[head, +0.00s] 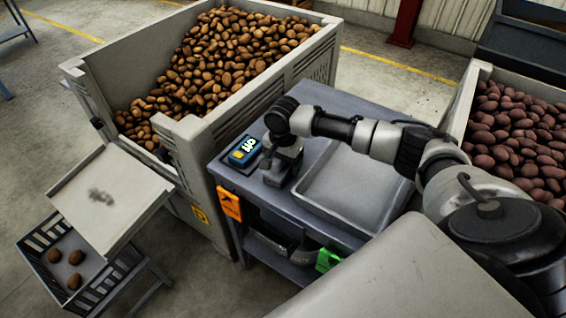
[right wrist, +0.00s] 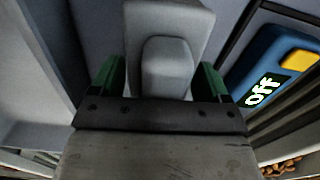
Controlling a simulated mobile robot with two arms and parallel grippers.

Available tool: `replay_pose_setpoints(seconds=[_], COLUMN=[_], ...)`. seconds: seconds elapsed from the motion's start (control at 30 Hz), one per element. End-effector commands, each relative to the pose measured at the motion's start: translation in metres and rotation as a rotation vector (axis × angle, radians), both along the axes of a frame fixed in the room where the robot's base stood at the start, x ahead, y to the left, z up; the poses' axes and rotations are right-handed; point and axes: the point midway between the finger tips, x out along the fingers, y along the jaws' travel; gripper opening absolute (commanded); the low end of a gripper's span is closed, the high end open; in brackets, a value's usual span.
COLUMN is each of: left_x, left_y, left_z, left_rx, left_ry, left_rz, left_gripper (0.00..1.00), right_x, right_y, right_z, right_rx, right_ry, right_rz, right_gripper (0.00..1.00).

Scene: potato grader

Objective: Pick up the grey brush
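The grey brush (right wrist: 180,18) lies on the grey work table (head: 322,97), just right of the blue switch box. In the right wrist view its raised grey grip stands between the green fingers of my right gripper (right wrist: 161,70). The fingers are apart, one on each side of the grip, and a narrow gap shows at the left finger. In the head view my right gripper (head: 278,170) points down over the brush and hides most of it. My left gripper is not in view.
A blue switch box (head: 243,151) reading OFF is close beside the hand; it also shows in the right wrist view (right wrist: 272,75). A shallow grey tray (head: 350,192) lies right of the hand. A large potato crate (head: 285,80) stands behind left.

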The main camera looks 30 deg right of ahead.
Motion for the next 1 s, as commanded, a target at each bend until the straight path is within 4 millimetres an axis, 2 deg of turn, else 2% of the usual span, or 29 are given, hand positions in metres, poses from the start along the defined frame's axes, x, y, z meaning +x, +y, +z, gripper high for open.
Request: replay_pose_setpoints(seconds=[0.03,0.27,0.5,0.67,0.87,1.0], left_x=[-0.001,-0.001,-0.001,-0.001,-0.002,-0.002], left_y=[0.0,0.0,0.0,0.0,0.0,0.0], left_z=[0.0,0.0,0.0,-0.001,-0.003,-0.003], left_rx=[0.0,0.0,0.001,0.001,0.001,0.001], left_ry=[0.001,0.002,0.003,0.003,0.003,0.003], left_rz=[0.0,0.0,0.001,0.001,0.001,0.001], left_gripper=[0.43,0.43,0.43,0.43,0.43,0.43], right_x=[0.0,0.0,0.0,0.001,0.001,-0.018], right_y=[0.0,0.0,0.0,0.0,0.0,0.021], right_z=[0.0,0.0,0.001,0.01,0.039,0.057], right_rx=[0.0,0.0,0.0,0.001,0.003,0.002], right_ry=[0.0,0.0,-0.001,-0.002,-0.004,-0.002], right_rz=[0.0,0.0,0.0,-0.001,-0.001,0.007], right_gripper=[0.69,0.35,0.35,0.35,0.35,0.35])
